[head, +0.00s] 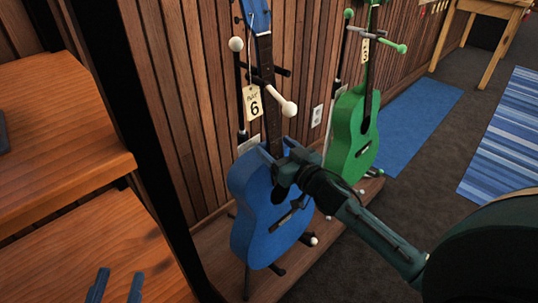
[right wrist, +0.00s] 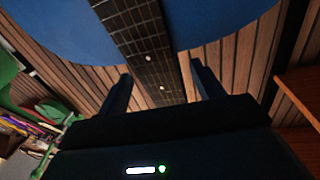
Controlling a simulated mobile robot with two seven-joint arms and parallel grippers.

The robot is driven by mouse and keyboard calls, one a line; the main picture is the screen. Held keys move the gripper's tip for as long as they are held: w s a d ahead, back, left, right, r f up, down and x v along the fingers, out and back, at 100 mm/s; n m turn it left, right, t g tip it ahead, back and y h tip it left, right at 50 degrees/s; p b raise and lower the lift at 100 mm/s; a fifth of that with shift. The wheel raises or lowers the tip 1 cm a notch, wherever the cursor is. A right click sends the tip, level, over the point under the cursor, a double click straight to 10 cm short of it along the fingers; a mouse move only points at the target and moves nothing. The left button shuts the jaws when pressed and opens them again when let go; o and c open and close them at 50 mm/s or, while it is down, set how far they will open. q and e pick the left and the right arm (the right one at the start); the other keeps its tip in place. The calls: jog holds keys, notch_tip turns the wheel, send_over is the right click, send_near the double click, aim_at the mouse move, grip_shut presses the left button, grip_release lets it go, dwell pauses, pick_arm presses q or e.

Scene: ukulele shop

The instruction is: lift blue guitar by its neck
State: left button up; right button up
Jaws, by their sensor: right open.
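The blue guitar (head: 262,215) stands upright on a stand against the wood-slat wall, with a tag marked 6 on its neck (head: 266,70). My right gripper (head: 276,150) is open at the base of the neck, just above the body. In the right wrist view, the dark fretboard (right wrist: 145,45) runs between the two spread fingers (right wrist: 162,80), with the blue body (right wrist: 220,22) beyond. I cannot tell whether either finger touches it. My left gripper (head: 120,278) shows only its two separated fingertips at the bottom left, open and empty, away from the guitar.
A green guitar (head: 350,135) with its own tag stands close on the right. White-tipped stand arms (head: 288,108) stick out beside the blue neck. Wooden shelves (head: 60,150) and a black post fill the left. Open floor with a striped rug (head: 505,140) lies right.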

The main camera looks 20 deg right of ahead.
jog(key=shift+c, duration=0.4)
grip_shut()
dwell(0.4)
jog(key=shift+r, duration=0.25)
